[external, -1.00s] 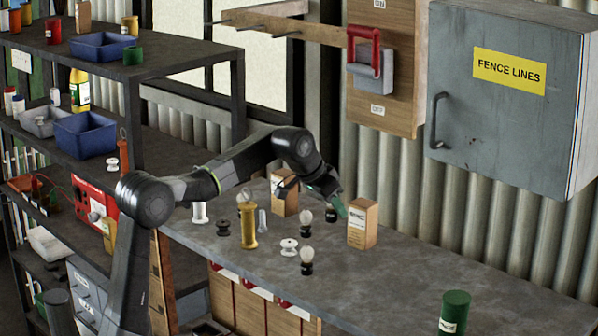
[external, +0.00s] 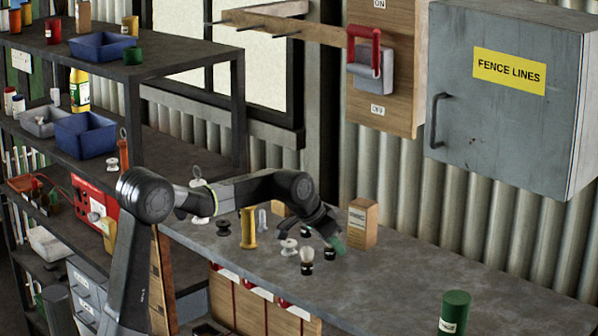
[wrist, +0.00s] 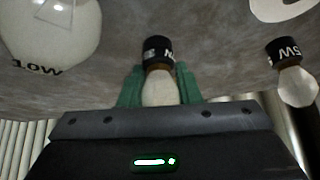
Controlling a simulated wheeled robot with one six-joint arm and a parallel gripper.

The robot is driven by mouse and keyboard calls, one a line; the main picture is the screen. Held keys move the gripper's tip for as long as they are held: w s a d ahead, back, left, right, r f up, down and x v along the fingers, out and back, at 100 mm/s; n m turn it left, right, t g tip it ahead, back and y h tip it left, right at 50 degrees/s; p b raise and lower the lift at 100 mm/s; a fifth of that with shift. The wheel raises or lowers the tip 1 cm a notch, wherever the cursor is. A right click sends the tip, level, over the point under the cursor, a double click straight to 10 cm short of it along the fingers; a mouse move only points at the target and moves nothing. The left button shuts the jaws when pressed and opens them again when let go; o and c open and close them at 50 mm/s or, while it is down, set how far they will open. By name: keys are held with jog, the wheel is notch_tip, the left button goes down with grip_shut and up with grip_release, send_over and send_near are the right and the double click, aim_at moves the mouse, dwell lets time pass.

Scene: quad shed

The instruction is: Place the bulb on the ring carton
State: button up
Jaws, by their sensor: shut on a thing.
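My gripper (external: 338,242), with green fingers, is shut on a bulb with a black cap (external: 330,253). In the wrist view its pale globe (wrist: 159,90) sits between the fingers and the cap points towards the bench. I cannot tell whether the cap touches the bench. A tan carton with a printed label (external: 363,223) stands upright just behind and right of my gripper. A second carton (external: 280,208) is mostly hidden behind my arm. Which one is the ring carton I cannot read.
Another bulb (external: 307,261) stands left of the held one; a dark cap (external: 305,231) shows behind it. A green can (external: 454,312) stands front right. The bench (external: 420,262) between is clear.

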jog(key=shift+f, duration=0.1)
jog(key=o, duration=0.5)
jog(key=shift+f, duration=0.1)
jog(key=o, duration=0.5)
jog(key=shift+r, duration=0.4)
jog(key=shift+o, duration=0.4)
jog(key=b+v, duration=0.1)
jog(key=v, duration=1)
jog(key=shift+a+r+b, duration=0.25)
jog(key=shift+b, duration=0.05)
